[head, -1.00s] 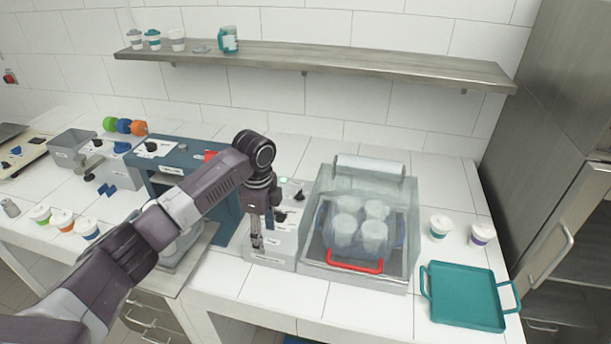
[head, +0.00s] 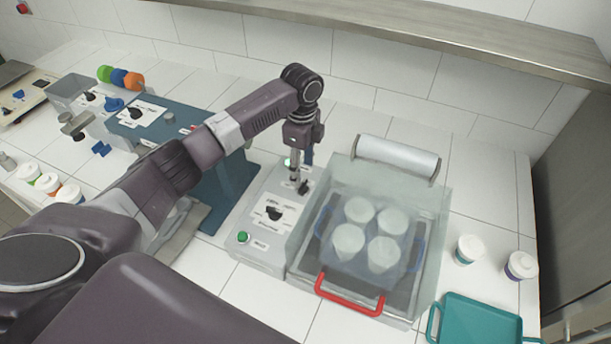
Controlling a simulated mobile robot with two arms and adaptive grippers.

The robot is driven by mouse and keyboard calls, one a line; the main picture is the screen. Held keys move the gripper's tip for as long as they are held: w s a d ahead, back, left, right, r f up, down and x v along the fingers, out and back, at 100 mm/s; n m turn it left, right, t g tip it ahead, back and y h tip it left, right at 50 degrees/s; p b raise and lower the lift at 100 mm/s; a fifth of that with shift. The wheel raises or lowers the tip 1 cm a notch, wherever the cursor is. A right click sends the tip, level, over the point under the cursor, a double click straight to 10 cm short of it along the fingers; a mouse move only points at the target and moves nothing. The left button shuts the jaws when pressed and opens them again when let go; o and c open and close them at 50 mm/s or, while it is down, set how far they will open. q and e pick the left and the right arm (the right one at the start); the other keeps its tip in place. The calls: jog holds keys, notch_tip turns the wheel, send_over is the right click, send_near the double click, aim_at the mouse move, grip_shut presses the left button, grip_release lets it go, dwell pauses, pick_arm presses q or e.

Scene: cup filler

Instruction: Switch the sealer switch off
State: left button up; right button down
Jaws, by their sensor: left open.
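The sealer (head: 440,200) is a clear-sided machine with a red front handle (head: 349,294). Its grey control box (head: 262,255) stands against its left side. The box has a black knob (head: 273,213) on a white label, a second small black switch (head: 303,187) farther back, and a green button (head: 242,237) at the front. The labels are too small to read. My left gripper (head: 297,178) is open and points down over the back part of the box, right by the rear switch. I cannot tell whether it touches it. My right gripper is not in view.
Several white-lidded cups (head: 362,238) stand inside the sealer, with a film roll (head: 397,156) behind. A blue machine (head: 228,185) is close on the left. Two cups (head: 469,249) and a teal tray (head: 478,322) are on the right. A shelf (head: 430,30) hangs above.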

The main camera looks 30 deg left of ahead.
aim_at(303, 183)
pick_arm(q)
notch_tip(303, 183, down, 3)
jog(key=shift+s, duration=0.15)
jog(key=f, duration=0.2)
jog(key=shift+w+f, duration=0.25)
jog(key=shift+f, duration=0.05)
jog(key=shift+c, duration=0.9)
jog(key=c, duration=1)
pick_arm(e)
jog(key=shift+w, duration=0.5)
